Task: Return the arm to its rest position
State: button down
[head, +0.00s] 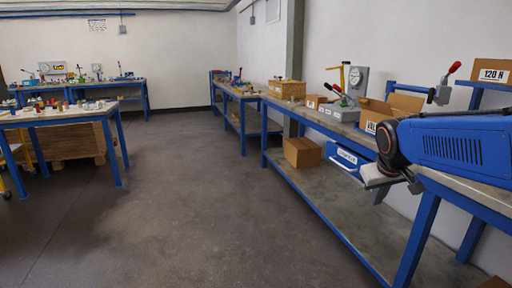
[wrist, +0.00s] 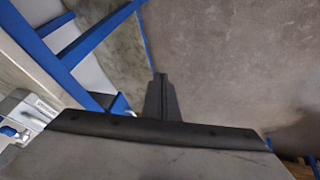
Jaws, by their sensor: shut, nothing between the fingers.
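My arm, blue with a dark joint at its end, reaches in from the right edge of the head view, in front of the right-hand workbench (head: 390,215). In the wrist view my gripper (wrist: 161,78) points away from the camera over the grey floor. Its dark fingers are together, with nothing between them. In the head view the fingers are too small and too dark to make out clearly.
A cardboard box (head: 302,152) and a blue bin (head: 345,157) sit below. The floor (head: 210,200) left of the bench is clear.

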jog(key=s+a+f, duration=0.2)
jog(key=s+f, duration=0.1)
jog(key=s, duration=0.5)
jog(key=s+a+f+y, duration=0.1)
jog(key=s+a+f, duration=0.1)
jog(key=s, duration=0.6)
jog(key=s+a+f+y, duration=0.1)
jog(key=s+f, duration=0.3)
jog(key=s, duration=0.4)
jog(key=shift+s+a+f+m+g, duration=0.15)
jog(key=shift+s+a+m+g, duration=0.2)
jog(key=shift+a, duration=0.2)
jog(key=shift+w, duration=0.1)
